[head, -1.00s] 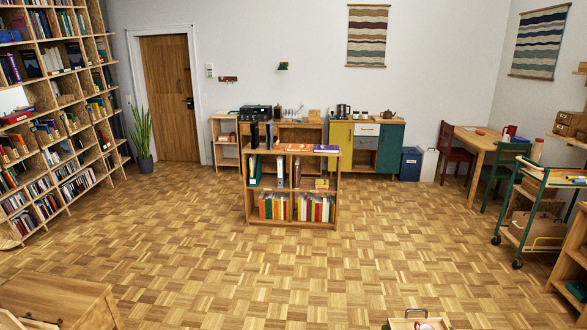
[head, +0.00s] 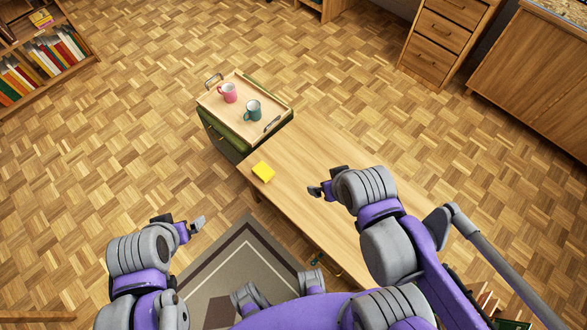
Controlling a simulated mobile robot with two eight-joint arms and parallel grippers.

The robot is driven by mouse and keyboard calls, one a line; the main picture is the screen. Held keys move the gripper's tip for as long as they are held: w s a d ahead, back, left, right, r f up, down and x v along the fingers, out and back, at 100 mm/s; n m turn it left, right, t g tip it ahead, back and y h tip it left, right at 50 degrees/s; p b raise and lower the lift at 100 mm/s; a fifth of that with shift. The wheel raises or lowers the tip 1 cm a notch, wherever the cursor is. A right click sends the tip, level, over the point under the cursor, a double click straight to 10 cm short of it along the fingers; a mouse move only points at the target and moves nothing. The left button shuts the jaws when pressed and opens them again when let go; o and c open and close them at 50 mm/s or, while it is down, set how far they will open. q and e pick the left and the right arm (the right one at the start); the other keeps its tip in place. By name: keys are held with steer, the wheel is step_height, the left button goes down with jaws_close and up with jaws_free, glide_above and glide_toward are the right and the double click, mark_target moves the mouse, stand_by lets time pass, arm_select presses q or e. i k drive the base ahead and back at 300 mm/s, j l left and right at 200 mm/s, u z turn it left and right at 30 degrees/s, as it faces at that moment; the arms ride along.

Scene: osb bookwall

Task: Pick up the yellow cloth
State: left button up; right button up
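The yellow cloth (head: 263,171) is a small, folded-looking square lying on the wooden table (head: 318,196), near its left end. My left gripper (head: 182,221) is over the floor to the left of the table, apart from the cloth. Its fingers look spread, with nothing between them. My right gripper (head: 320,191) is over the table, to the right of the cloth and not touching it. Its fingers are small and seen at an angle, so I cannot tell whether they are open.
A tray (head: 282,108) with a pink mug (head: 228,92) and a teal mug (head: 252,111) sits on a green cabinet (head: 222,139) at the table's far-left end. A rug (head: 258,262) lies before the table. Drawers (head: 440,45) stand behind; the floor between is clear.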

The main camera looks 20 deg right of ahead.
mark_target(262, 170)
steer(key=z, duration=0.15)
steer(key=i+j+z, duration=0.2)
steer(key=j, duration=0.15)
steer(key=j+z, duration=0.15)
steer(key=j, duration=0.25)
steer(key=i+j+z, duration=0.2)
steer(key=j, duration=0.2)
steer(key=j+z, duration=0.2)
steer(key=j, duration=0.2)
